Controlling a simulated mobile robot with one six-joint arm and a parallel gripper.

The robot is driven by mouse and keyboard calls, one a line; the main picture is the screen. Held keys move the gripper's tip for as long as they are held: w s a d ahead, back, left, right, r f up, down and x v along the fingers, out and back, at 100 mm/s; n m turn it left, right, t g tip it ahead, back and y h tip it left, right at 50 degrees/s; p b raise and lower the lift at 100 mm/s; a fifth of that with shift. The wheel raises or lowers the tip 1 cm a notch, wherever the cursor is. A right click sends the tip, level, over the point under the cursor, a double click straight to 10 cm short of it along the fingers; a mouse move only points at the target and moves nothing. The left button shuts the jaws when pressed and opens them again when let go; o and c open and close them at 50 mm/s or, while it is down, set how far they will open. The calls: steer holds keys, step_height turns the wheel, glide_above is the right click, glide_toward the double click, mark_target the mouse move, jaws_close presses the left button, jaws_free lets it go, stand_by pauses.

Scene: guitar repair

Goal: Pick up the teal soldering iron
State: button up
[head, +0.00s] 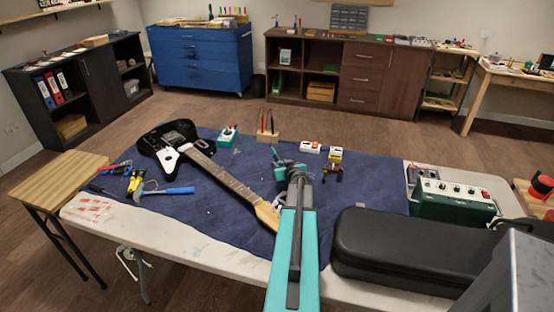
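I cannot make out the teal soldering iron for certain. A small teal item with a light top (227,136) sits on the blue mat (225,215), just right of the guitar body, but it looks more like a box than an iron. My gripper (281,160) is at the end of my teal and grey arm, over the middle of the mat. Its small teal and dark tip blends with the arm behind it. Whether its fingers are open or hold anything cannot be seen.
A black electric guitar (171,143) lies across the mat. A blue-handled hammer (168,191) and other tools lie left. A black case (400,250) and green amplifier (453,200) are on the right.

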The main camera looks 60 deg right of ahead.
stand_by(0.5)
steer(key=c, duration=0.8)
steer(key=shift+r+b, duration=0.5)
steer(key=shift+r, duration=4.5)
steer(key=shift+w, duration=0.1)
